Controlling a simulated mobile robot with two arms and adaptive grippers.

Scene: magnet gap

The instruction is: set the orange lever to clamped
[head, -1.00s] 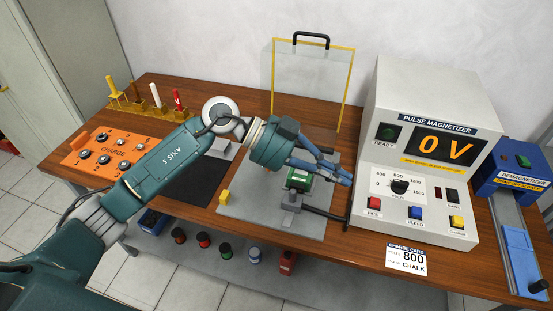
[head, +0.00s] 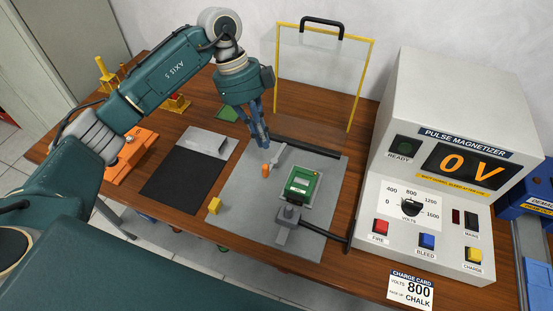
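The orange lever (head: 265,171) shows as a small orange grip on the grey fixture plate (head: 236,190), left of the green block (head: 301,187). It looks roughly upright; its base and any setting mark are too small to read. My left gripper (head: 264,146) points down just above and behind the lever, with a small gap seeming to lie between them. Its blue fingers look close together, but this angle does not show whether they are shut. A grey jaw piece (head: 281,156) lies right beside the fingertips. My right gripper is not in view.
A clear guard with a yellow frame (head: 276,80) stands behind the plate. The pulse magnetizer (head: 455,110) stands at right and reads 0 V. A second grey block (head: 290,215) with a black cable is in front of the green block. A yellow block (head: 214,205) sits at the plate's left edge.

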